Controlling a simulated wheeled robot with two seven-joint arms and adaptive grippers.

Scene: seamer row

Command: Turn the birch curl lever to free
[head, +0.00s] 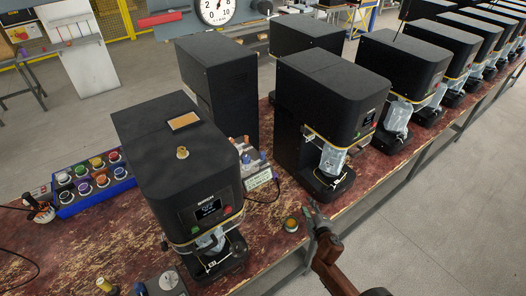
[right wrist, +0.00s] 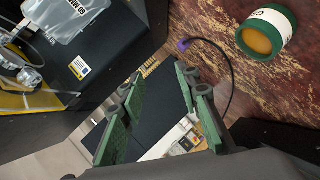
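I cannot make out which part is the birch curl lever. The nearest black seamer (head: 185,175) stands at the front left of the bench, with a tan plate and a brass knob (head: 182,153) on top and a small lit screen on its front. A second black seamer (head: 330,95) stands to its right, with a clear bag at its front. My right gripper (head: 318,218) is over the bench's front edge, between and in front of these two seamers. In the right wrist view its green-padded fingers (right wrist: 155,88) are apart with nothing between them. My left gripper is out of view.
A green-sided tub with an orange top (head: 291,224) stands just left of my right gripper. A blue rack of colored caps (head: 93,184) is at the left. More seamers line the bench to the right.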

